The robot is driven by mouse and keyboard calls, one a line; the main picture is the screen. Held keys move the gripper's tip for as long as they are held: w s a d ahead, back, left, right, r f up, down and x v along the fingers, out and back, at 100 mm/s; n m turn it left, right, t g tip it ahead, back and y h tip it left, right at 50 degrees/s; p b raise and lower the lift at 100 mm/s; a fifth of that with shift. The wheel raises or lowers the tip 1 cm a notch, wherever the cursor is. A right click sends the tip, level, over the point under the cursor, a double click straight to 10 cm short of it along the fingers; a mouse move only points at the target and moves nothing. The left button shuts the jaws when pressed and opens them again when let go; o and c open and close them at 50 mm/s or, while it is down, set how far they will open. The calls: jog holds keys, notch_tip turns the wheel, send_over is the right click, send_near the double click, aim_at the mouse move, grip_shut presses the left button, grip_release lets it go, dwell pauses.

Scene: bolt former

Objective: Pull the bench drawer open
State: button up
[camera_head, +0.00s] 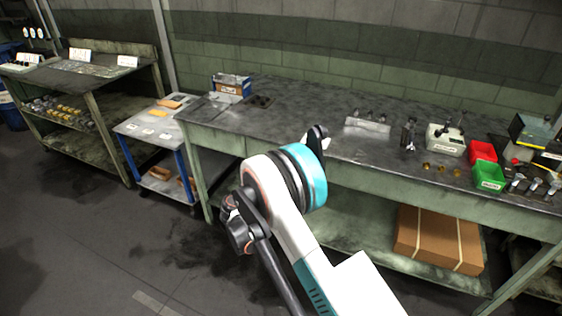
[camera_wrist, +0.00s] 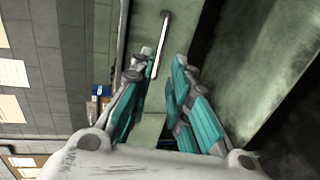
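The bench (camera_head: 290,105) has a dark worn top and a green front edge. In the wrist view a pale bar handle (camera_wrist: 161,42) stands on a green front panel (camera_wrist: 185,28), which looks like the drawer front. My gripper (camera_wrist: 164,58) is open, with teal-padded fingers on either side of the lower end of the handle. I cannot tell whether the fingers touch the handle. No opening gap at the drawer is visible.
On the bench top are a metal block (camera_head: 368,126), a red bin (camera_head: 482,151), a green bin (camera_head: 489,176) and a white box (camera_head: 445,140). A cardboard box (camera_head: 438,238) lies on the lower shelf. A blue-legged cart (camera_head: 155,125) stands left. The floor at front left is clear.

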jog(key=shift+a+f+b+x, duration=0.1)
jog(key=shift+b+x, duration=0.6)
jog(key=shift+x, duration=1.6)
jog(key=shift+a+f+b+x, duration=0.1)
jog(key=shift+b+x, duration=0.65)
jog(key=shift+x, duration=1.55)
jog(key=shift+a+f+b+x, duration=0.1)
jog(key=shift+b+x, duration=0.6)
jog(key=shift+x, duration=1.6)
grip_shut()
